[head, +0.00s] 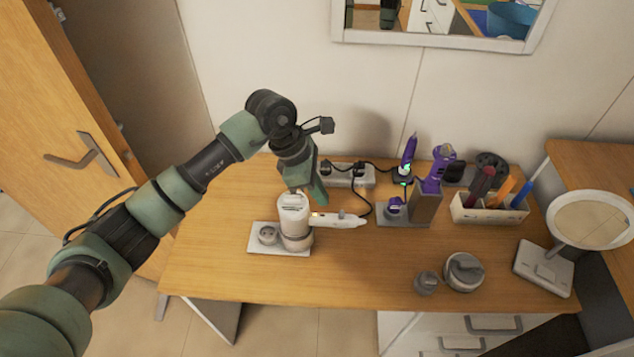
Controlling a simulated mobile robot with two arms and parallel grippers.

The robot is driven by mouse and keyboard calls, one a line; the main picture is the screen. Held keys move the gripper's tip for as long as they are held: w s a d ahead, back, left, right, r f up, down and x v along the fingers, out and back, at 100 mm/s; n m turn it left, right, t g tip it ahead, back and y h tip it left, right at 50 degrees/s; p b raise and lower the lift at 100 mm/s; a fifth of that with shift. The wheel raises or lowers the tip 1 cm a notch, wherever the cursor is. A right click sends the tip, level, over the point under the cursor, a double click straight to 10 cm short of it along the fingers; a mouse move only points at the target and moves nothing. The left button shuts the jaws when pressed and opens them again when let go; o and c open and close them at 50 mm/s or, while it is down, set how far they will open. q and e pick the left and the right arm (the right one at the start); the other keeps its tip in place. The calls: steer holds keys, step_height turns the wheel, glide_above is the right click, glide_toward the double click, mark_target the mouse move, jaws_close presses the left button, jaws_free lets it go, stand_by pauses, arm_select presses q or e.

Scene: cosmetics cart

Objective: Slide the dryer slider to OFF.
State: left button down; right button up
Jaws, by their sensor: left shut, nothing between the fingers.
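A white dryer-like device (293,218) sits on a white base plate (262,249) on the left half of the wooden table. Its slim white handle (350,220) points right. A small grey piece, perhaps the slider (341,213), is on top of the handle, and an orange light glows near the body. The slider's setting is too small to read. My left gripper (321,198) is shut and empty, pointing down just above and behind the handle. I cannot tell whether it touches. My right gripper is not in view.
A power strip (349,177) with black plugs and cable lies behind. Purple devices stand on a grey dock (405,217) to the right. An organizer (490,213), round grey jars (463,272) and a mirror (592,219) are further right. The table's front middle is clear.

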mark_target(341, 213)
arm_select(q)
steer(key=p+x, duration=0.1)
steer(key=x, duration=0.4)
steer(key=shift+d+f, duration=0.1)
steer(key=shift+f, duration=0.1)
steer(key=shift+d+f+b, duration=0.2)
steer(key=shift+d+b, duration=0.65)
steer(key=shift+b, duration=0.2)
steer(key=shift+d+r, duration=0.15)
steer(key=shift+d, duration=0.05)
steer(key=shift+r, duration=0.2)
